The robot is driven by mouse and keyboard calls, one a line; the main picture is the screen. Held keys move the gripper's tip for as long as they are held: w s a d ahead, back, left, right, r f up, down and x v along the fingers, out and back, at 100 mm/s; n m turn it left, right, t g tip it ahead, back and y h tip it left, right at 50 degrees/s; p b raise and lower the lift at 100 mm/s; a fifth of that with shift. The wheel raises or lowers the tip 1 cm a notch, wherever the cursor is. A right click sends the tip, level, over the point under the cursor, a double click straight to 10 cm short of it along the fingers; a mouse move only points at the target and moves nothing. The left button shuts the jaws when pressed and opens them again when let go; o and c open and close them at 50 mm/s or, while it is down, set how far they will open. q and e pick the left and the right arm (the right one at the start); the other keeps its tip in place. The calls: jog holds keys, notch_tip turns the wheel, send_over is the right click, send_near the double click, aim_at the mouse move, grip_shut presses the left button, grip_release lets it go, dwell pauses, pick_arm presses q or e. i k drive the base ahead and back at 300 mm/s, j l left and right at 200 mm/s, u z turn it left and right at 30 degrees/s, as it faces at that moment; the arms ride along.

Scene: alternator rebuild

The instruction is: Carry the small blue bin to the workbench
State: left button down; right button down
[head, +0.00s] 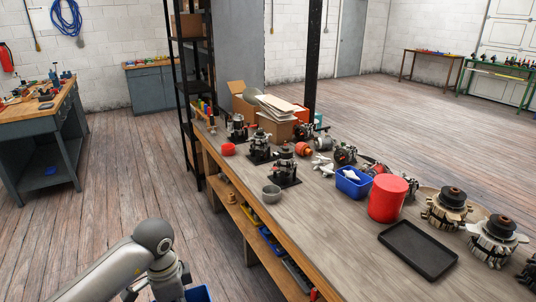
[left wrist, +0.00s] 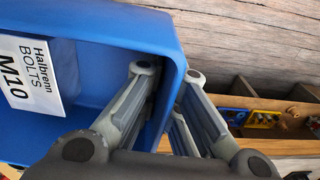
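The small blue bin (left wrist: 110,22) fills the upper left of the left wrist view; its white label reads "Halbrenn BOLTS M10". My left gripper (left wrist: 170,74) has one finger inside the bin and one outside, closed on its wall. In the head view, a corner of the bin (head: 198,294) shows at the bottom edge beside my left wrist, low in front of the workbench (head: 285,235). The workbench is long, with a worn grey top and wooden edge. My right gripper is in neither view.
A shelf below holds coloured bins (head: 270,239). A black rack (head: 190,90) stands behind.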

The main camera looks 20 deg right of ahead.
aim_at(358, 260)
jog(key=i+j+z, duration=0.1)
jog(key=i+z, duration=0.2)
jog(key=i, duration=0.55)
jog(key=i+z, duration=0.35)
jog(key=z, duration=0.15)
jog(key=i+z, duration=0.55)
jog(key=z, duration=0.6)
jog(key=i+j+z, duration=0.1)
jog(key=z, duration=0.8)
